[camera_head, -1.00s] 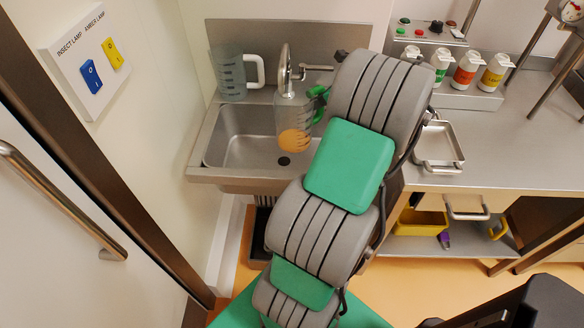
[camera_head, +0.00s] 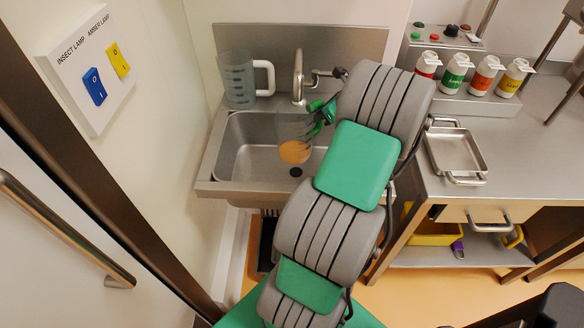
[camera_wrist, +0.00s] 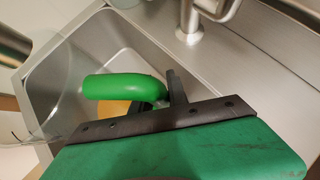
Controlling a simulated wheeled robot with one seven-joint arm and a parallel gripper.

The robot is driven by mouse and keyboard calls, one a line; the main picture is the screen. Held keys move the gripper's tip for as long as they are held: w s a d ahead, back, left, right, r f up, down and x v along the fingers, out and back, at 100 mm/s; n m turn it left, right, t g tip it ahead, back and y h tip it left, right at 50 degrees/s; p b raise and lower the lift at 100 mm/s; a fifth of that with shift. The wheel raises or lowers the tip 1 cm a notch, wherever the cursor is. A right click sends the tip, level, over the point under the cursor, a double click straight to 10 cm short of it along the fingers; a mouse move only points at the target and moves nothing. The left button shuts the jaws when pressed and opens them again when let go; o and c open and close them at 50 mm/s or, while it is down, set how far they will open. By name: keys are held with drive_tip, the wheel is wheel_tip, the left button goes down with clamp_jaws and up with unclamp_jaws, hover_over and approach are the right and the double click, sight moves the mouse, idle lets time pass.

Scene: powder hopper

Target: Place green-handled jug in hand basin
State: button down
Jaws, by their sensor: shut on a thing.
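The green-handled jug (camera_head: 294,128) is clear, with orange stuff at its bottom. In the head view it shows over the hand basin (camera_head: 238,160), in front of the tap; whether it touches the basin floor I cannot tell. Its green handle (camera_wrist: 122,86) shows large in the wrist view, between the dark fingers of my gripper (camera_wrist: 160,92). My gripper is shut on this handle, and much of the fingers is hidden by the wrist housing. In the head view my arm hides the basin's right side.
The tap (camera_head: 298,75) stands behind the basin. A second clear jug with a white handle (camera_head: 238,80) stands on the back left ledge. A metal tray (camera_head: 456,152) and several pump bottles (camera_head: 455,75) are on the counter to the right. A wall is close on the left.

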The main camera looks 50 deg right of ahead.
drive_tip(key=f, duration=0.9)
drive_tip(key=shift+s+d+f+b, duration=0.15)
drive_tip(key=shift+s+f+b, duration=0.05)
drive_tip(key=shift+f+b, duration=0.2)
drive_tip(key=shift+f, duration=0.1)
drive_tip(key=c, duration=1.3)
unclamp_jaws()
drive_tip(key=v, duration=1.2)
drive_tip(key=shift+p, duration=0.4)
